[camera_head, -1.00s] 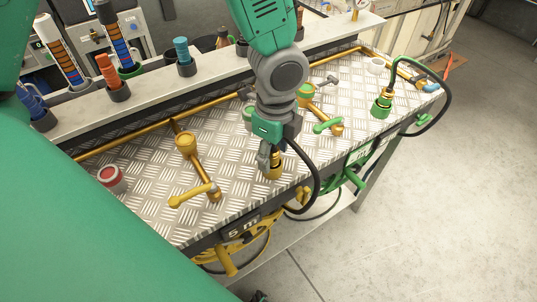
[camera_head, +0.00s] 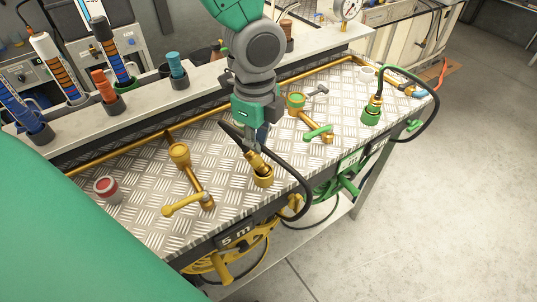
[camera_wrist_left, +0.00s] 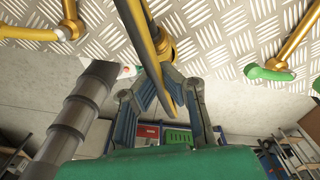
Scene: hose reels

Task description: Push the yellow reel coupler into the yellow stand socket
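The yellow reel coupler (camera_head: 256,160), a brass end on a black hose, leans to the left with its lower end at the yellow stand socket (camera_head: 264,179) near the table's front edge. Whether it is seated is hidden. My left gripper (camera_head: 249,142) is above, at the coupler's upper end. In the wrist view the left gripper's fingers (camera_wrist_left: 162,82) stand on both sides of the hose and coupler (camera_wrist_left: 148,50). I cannot tell whether they still grip it. My right gripper is not in view.
A yellow crank valve (camera_head: 188,175) stands left of the socket and a green-handled valve (camera_head: 317,131) to the right. A green coupler sits in its green socket (camera_head: 371,114) at far right. A red-topped fitting (camera_head: 106,188) stands at the left. Black hose (camera_head: 303,190) loops over the front edge.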

